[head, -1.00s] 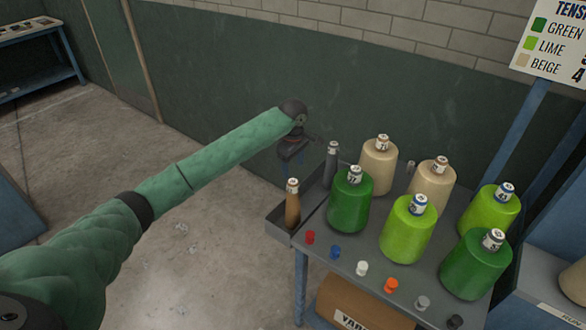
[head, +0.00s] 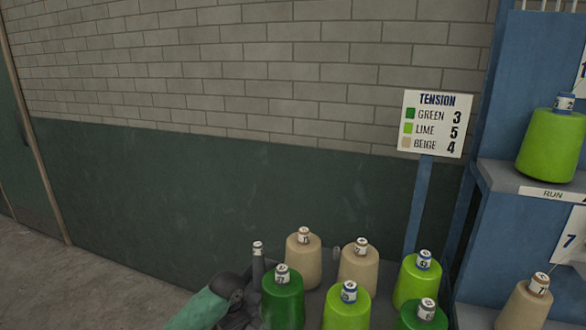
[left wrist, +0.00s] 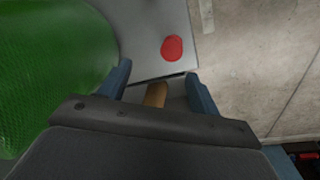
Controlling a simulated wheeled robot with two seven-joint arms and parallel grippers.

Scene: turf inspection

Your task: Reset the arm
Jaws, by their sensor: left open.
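My left arm comes in at the bottom of the head view, with its dark wrist (head: 230,290) beside the left end of the yarn table. The gripper's fingers cannot be made out there. In the left wrist view, my left gripper (left wrist: 158,78) is open, its two blue fingers apart. A brown piece (left wrist: 156,95) shows between the fingers, partly hidden by the gripper body; I cannot tell if anything touches it. A green yarn cone (left wrist: 55,75) fills the left of that view. My right gripper is not in view.
Green (head: 283,300), beige (head: 303,262) and lime (head: 346,308) cones stand close together on the table. A red peg (left wrist: 172,47) is on the tabletop (left wrist: 140,25). A tension sign (head: 432,124) stands behind. A blue shelf (head: 520,60) with cones is at right. Floor at left is clear.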

